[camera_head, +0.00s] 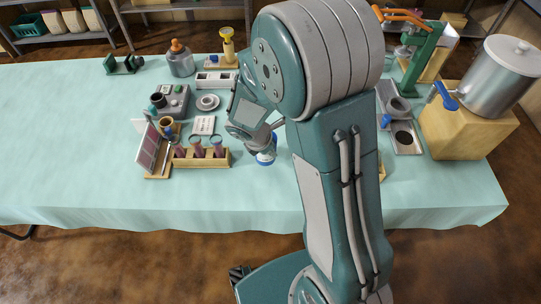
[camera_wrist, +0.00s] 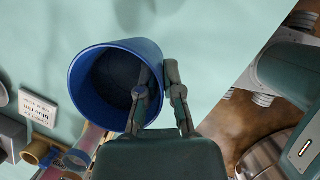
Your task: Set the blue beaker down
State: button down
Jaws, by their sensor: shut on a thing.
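The blue beaker (camera_wrist: 88,92) is open-topped, and I look down into its dark inside in the wrist view. My gripper (camera_wrist: 158,74) is shut on its wall at the rim, with one finger inside the beaker and the other outside. In the head view the beaker (camera_head: 266,158) shows below my gripper (camera_head: 264,143), over the pale green tablecloth (camera_head: 255,205), partly hidden by the gripper. It looks close to upright. I cannot tell whether its base touches the cloth.
Left of the beaker stands a wooden rack (camera_head: 215,160) with several tubes. Behind it are a small label card (camera_head: 204,125) and a white dish (camera_head: 207,102). A metal pot (camera_head: 503,75) on a wooden block stands far right. The front cloth is clear.

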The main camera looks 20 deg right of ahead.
aim_at(274, 160)
jog(key=shift+w+f, duration=0.35)
jog(key=shift+f, duration=0.05)
jog(key=shift+d+f, duration=0.1)
jog(key=shift+f, duration=1.5)
jog(key=c, duration=0.8)
grip_release()
